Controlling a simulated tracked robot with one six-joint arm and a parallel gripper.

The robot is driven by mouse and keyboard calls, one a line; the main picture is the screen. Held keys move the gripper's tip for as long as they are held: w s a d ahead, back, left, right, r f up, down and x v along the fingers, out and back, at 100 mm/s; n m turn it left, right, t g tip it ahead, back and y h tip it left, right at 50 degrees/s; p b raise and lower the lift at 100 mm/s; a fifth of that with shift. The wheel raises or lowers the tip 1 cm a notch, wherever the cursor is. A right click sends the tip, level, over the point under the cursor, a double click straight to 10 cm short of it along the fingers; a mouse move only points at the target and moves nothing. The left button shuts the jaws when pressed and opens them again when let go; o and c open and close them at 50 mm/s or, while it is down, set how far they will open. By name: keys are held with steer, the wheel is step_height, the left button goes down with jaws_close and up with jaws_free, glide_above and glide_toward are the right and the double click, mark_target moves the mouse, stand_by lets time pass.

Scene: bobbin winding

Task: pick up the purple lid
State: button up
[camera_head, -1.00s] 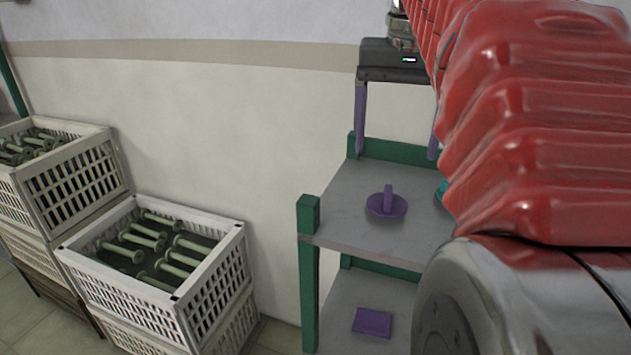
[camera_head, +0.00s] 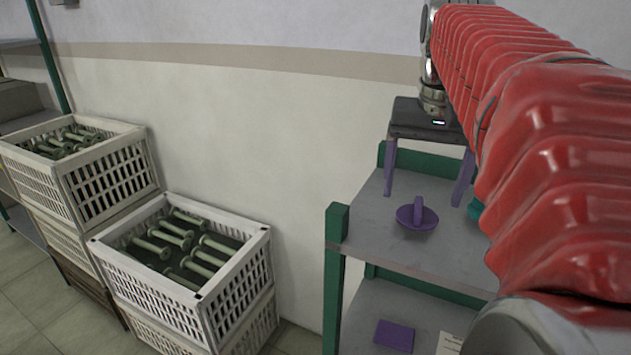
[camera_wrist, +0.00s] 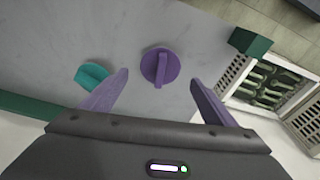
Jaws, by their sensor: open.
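The purple lid (camera_head: 417,214) is a round disc with an upright fin-like handle. It lies on the upper grey shelf (camera_head: 370,222) of a rack with green posts. In the wrist view the lid (camera_wrist: 160,66) is beyond the fingertips, roughly between their lines. My gripper (camera_head: 428,190) has two purple fingers pointing down over the shelf, spread apart and empty. In the wrist view my gripper (camera_wrist: 158,78) is open, and the lid is not between its fingers. In the head view the lid shows in front of the fingers, apart from them.
A teal object (camera_wrist: 91,75) lies on the shelf near the left finger; in the head view my red arm mostly hides it. A flat purple square (camera_head: 394,335) lies on the lower shelf. A green corner post (camera_head: 336,222) rises above the shelf. White crates (camera_head: 240,270) of green bobbins stand left.

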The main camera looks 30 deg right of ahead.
mark_target(419, 205)
steer(key=shift+w+d+f, duration=0.1)
steer(key=shift+d+f, duration=0.05)
steer(key=shift+f, duration=2.15)
steer(key=shift+c, duration=0.5)
steer(key=c, duration=1)
steer(key=shift+r, duration=0.1)
step_height(419, 205, up, 8)
steer(key=shift+r, duration=0.95)
